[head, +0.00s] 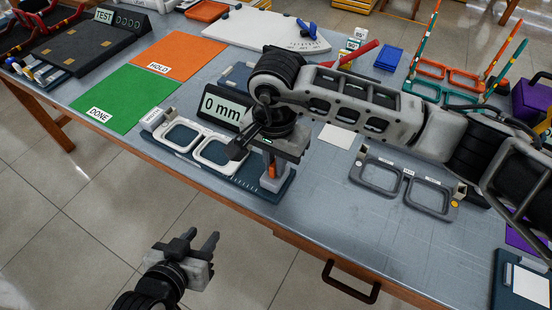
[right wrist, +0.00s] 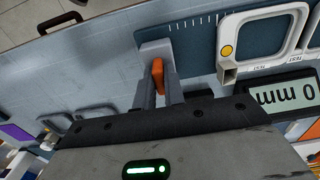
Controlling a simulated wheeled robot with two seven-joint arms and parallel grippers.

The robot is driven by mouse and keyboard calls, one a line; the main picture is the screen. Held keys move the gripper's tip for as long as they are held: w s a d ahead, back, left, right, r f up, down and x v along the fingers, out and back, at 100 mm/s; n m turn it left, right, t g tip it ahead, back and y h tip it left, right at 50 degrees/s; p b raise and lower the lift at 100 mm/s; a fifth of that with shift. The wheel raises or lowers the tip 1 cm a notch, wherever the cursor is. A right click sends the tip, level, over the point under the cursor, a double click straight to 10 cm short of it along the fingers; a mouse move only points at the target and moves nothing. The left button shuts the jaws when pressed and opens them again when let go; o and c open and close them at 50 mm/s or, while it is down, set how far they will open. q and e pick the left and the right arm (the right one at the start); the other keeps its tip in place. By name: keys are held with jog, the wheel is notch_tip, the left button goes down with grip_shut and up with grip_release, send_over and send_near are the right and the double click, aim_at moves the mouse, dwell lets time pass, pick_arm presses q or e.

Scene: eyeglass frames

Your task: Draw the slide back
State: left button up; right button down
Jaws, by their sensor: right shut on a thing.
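The slide is a grey block (head: 273,182) with an orange handle (head: 271,167), at the right end of a dark blue base (head: 248,188) with scale marks. My right gripper (right wrist: 160,85) is shut on the orange handle, one finger on each side; its wrist partly covers the slide in the head view. A white eyeglass frame (head: 198,146) lies on the base left of the slide. In the right wrist view a gap shows between the slide block (right wrist: 155,46) and the frame's end (right wrist: 227,72). A display (head: 223,107) reads 0 mm. My left gripper (head: 202,246) is open and empty, off the table's front edge.
A grey eyeglass frame (head: 405,187) lies to the right, with clear table between it and the base. Green DONE (head: 125,98) and orange HOLD (head: 172,55) mats lie at the left. A drawer handle (head: 350,287) sticks out in front.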

jog(key=c, duration=1.5)
grip_release()
notch_tip(320, 180, up, 16)
jog(key=shift+b, duration=0.65)
